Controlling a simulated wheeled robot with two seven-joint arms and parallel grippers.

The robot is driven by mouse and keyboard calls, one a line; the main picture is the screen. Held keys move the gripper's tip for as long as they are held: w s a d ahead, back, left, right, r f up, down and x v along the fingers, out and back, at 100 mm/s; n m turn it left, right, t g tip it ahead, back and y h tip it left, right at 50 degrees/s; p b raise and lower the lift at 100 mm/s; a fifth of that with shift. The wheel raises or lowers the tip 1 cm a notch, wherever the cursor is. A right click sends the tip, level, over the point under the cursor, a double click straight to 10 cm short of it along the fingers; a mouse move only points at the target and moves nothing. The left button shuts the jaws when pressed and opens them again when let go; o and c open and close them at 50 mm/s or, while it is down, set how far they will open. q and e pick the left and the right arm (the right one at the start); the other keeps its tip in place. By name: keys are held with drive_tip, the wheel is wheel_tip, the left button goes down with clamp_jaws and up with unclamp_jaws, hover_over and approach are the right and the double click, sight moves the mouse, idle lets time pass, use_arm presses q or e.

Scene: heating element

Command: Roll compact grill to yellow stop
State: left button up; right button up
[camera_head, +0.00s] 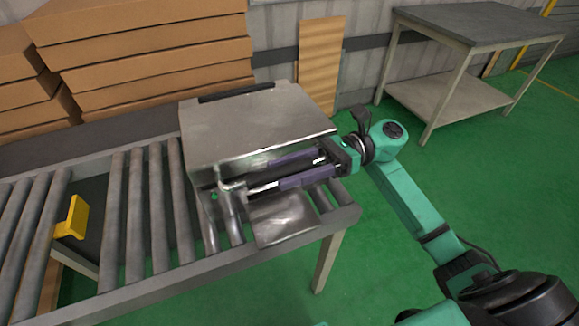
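The compact grill (245,125), a silver metal box with a dark handle strip on its lid, sits on the right end of the roller conveyor (130,215). The yellow stop (75,219) stands among the rollers at the left, apart from the grill, with several rollers between them. My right gripper (258,178) reaches in from the right to the grill's front side. Its two purple-padded fingers are spread, with a gap between them. The fingertips are close to the grill's front metal parts; I cannot tell whether they touch. My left gripper is not in view.
Stacked cardboard boxes (150,55) stand behind the conveyor at the left. A wooden board (321,60) leans on the wall. A grey-topped table (490,25) with a lower shelf stands at the back right. The green floor is clear between it and the conveyor.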

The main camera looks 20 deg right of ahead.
clamp_jaws()
idle(1.2)
